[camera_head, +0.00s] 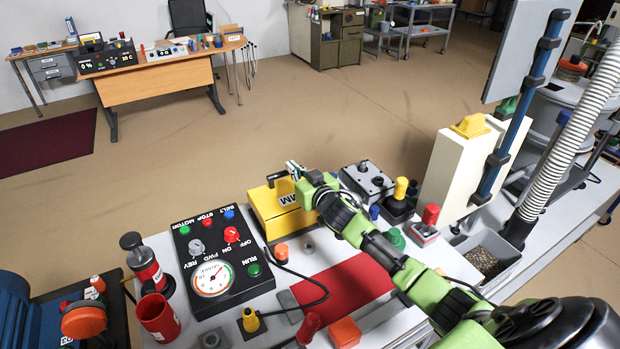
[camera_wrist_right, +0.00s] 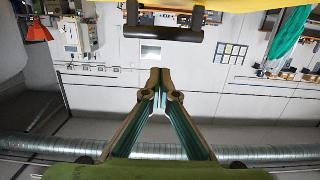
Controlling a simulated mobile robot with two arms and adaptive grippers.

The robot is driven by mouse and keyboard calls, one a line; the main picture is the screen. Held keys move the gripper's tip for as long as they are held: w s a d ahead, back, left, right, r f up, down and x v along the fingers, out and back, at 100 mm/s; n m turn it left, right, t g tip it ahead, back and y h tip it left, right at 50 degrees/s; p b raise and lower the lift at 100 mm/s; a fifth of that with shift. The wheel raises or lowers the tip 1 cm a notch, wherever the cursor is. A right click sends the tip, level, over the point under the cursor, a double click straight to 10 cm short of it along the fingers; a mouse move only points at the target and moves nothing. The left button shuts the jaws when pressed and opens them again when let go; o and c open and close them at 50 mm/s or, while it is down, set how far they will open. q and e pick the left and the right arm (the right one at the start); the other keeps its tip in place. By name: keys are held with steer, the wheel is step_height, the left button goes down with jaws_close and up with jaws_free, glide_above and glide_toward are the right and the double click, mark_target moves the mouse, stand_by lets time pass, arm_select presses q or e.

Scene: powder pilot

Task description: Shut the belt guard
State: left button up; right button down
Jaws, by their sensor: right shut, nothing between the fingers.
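A yellow box-shaped cover (camera_head: 280,212) with black lettering stands on the grey bench behind the control panel; it looks like the belt guard, though no label confirms this. A dark bar handle on it shows at its upper edge. My right gripper (camera_head: 293,168) is over the cover's right far corner, its fingers shut and empty. In the right wrist view the fingertips (camera_wrist_right: 158,74) meet just below a black bar handle (camera_wrist_right: 165,33), apart from it in the picture. A yellow edge (camera_wrist_right: 225,4) shows above the handle. My arm hides part of the cover's right side. My left gripper is not seen.
A black control panel (camera_head: 215,262) with a gauge is left of the cover. A red mat (camera_head: 345,292), an orange knob (camera_head: 281,252) and several coloured knobs crowd the bench. A cream cabinet (camera_head: 455,170) and ribbed hose (camera_head: 570,140) stand right. Open floor lies beyond the bench.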

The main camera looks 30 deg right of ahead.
arm_select(q)
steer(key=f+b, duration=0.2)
steer(key=b, duration=0.1)
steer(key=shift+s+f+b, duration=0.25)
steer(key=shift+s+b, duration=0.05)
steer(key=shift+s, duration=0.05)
arm_select(e)
steer(key=s+r, duration=0.2)
steer(key=s, duration=0.8)
steer(key=shift+a, duration=0.3)
steer(key=shift+s+r, duration=0.1)
